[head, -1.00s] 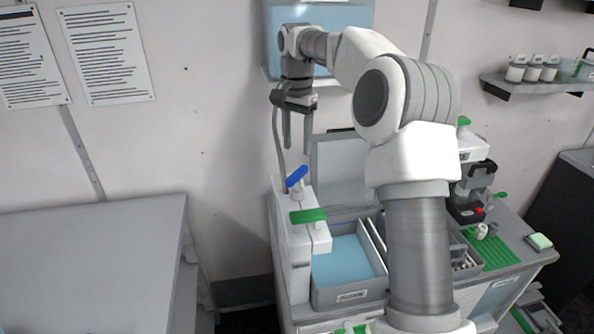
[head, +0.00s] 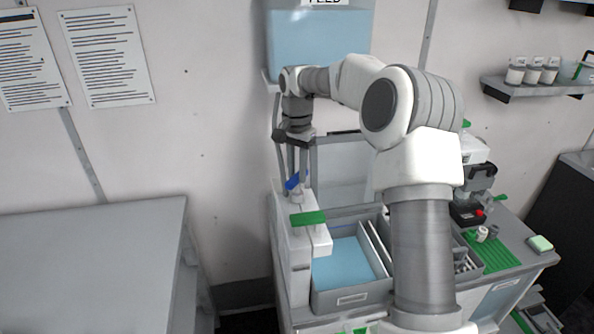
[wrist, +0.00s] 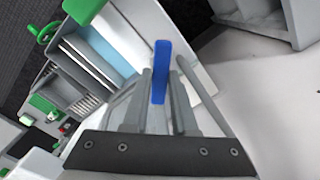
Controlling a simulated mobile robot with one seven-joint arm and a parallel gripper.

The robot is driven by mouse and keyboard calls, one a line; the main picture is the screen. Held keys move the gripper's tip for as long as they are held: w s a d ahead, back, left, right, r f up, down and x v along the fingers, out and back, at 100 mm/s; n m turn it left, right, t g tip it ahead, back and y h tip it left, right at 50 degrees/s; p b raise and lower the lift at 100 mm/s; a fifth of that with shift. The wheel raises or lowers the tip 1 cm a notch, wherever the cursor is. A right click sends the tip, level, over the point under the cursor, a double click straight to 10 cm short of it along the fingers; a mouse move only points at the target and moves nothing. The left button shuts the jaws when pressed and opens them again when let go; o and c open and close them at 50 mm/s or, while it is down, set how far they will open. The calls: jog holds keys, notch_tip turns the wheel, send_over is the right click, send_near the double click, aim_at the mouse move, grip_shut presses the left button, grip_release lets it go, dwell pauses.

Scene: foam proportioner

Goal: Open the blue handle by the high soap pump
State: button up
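The blue handle (head: 293,181) sits on top of the tall white soap pump (head: 296,255) at the left end of the workstation. My gripper (head: 297,184) points down from above, with its fingertips at the handle's height. In the wrist view, the blue handle (wrist: 161,72) stands upright in the gap between my two fingers (wrist: 161,85). The fingers look apart, one on each side of the handle; whether they touch it I cannot tell. In the head view, the fingers partly hide the handle.
A green handle (head: 308,218) lies on a lower white pump just in front. A grey bin with blue contents (head: 343,265) stands to the right. The blue feed tank (head: 318,45) hangs on the wall behind my arm. A grey table (head: 90,255) is at left.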

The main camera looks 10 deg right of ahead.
grip_shut()
jog(key=shift+n, duration=0.3)
jog(key=n+p, duration=0.2)
jog(key=n, duration=0.1)
jog(key=shift+r, duration=0.1)
jog(key=n+p, duration=0.1)
jog(key=n, duration=0.4)
jog(key=shift+n, duration=0.3)
dwell(0.3)
jog(key=o, duration=0.6)
grip_release()
